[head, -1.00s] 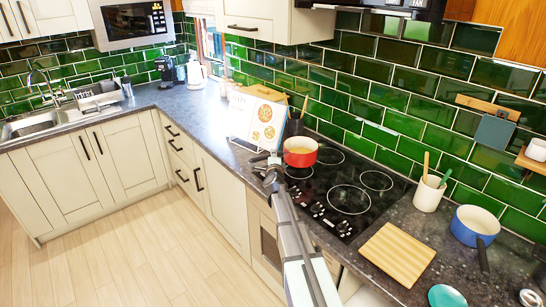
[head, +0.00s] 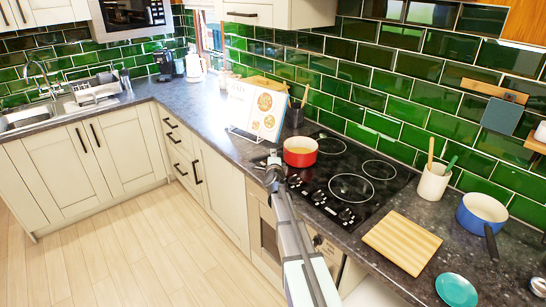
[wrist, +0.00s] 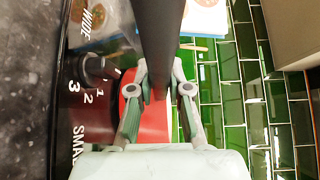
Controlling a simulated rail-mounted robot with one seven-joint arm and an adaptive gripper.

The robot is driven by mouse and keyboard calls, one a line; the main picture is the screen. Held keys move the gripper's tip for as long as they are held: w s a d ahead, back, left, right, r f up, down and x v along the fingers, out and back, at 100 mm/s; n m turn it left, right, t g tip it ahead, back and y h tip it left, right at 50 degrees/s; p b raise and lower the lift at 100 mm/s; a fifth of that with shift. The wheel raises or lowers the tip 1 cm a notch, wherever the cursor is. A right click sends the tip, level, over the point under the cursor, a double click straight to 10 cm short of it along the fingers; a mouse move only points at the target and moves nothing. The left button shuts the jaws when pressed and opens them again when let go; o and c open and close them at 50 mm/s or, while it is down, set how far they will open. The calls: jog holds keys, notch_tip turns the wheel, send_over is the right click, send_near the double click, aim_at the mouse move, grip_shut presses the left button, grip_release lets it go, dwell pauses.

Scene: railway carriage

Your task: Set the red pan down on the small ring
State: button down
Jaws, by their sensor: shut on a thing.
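The red pan (head: 300,153), cream inside, is upright at the left end of the black hob (head: 322,193). My gripper (head: 273,168) is shut on its dark handle (wrist: 160,40), which runs between the fingers in the wrist view; the pan's red side (wrist: 152,122) shows behind them. I cannot tell whether the pan touches the glass. A back right ring (head: 380,169) looks smaller than the front right ring (head: 351,188). A back left ring (head: 331,146) is empty; the area beneath the pan is partly hidden. A knob label beginning "SMA" (wrist: 77,145) shows in the wrist view.
A recipe book on a stand (head: 257,112) is behind the pan to the left. Right of the hob are a utensil pot (head: 432,184), a wooden board (head: 402,243), a blue pan (head: 482,215) and a teal dish (head: 456,290). The right half of the hob is clear.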

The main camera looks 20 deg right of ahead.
jog(key=shift+f, duration=0.2)
dwell(0.6)
jog(key=c, duration=1)
grip_release()
jog(key=c, duration=0.4)
jog(key=shift+s, duration=0.2)
jog(key=shift+v, duration=2.4)
jog(key=shift+s+a, duration=0.1)
